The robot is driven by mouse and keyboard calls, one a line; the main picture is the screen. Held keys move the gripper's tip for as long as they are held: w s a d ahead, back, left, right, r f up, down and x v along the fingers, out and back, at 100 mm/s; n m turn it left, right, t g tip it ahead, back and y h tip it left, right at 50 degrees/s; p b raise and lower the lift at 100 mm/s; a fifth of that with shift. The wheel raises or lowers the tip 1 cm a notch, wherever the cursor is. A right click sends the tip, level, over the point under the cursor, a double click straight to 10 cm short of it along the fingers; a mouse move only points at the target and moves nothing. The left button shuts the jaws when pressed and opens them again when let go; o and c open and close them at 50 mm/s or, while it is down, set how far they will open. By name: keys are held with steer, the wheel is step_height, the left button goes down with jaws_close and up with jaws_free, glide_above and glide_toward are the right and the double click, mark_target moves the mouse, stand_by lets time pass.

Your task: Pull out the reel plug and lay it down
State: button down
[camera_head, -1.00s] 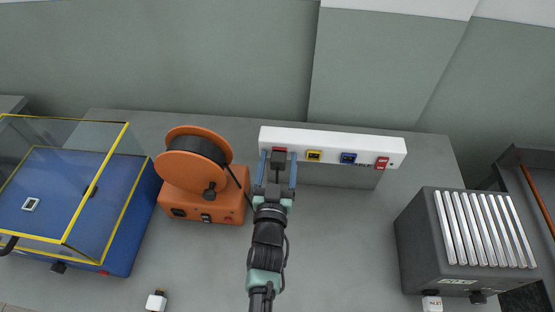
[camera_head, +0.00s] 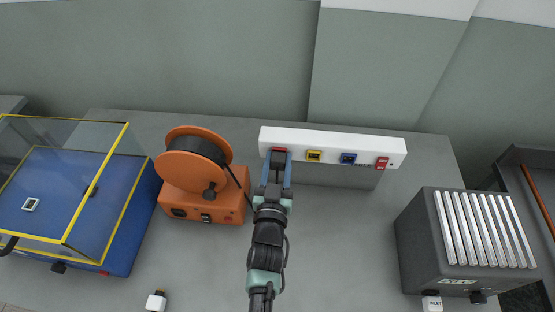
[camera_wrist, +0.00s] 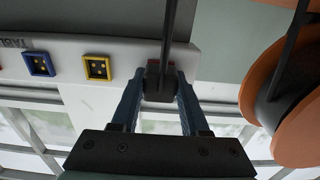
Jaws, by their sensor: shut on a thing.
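The reel (camera_head: 192,165) is an orange drum wound with black cable on an orange base, left of my arm. Its cable runs toward my gripper. My gripper (camera_head: 278,160) is at the left end of the white socket strip (camera_head: 335,139), in front of the red-framed socket (camera_head: 280,150). In the wrist view the fingers (camera_wrist: 160,90) are shut on the dark reel plug (camera_wrist: 159,82), with the black cable (camera_wrist: 169,28) leading off it. The plug is at the red socket; how deep it sits in it is hidden.
Yellow (camera_head: 314,156) and blue (camera_head: 348,158) sockets and a red switch (camera_head: 382,163) sit right along the strip. A blue machine with a clear cover (camera_head: 85,200) stands left, a grey ribbed box (camera_head: 465,240) right. A white plug (camera_head: 156,300) lies in front. The table's middle right is clear.

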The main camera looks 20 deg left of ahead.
mark_target(277, 168)
stand_by(0.4)
steer(key=shift+p+v, duration=1)
steer(key=shift+v, duration=1.95)
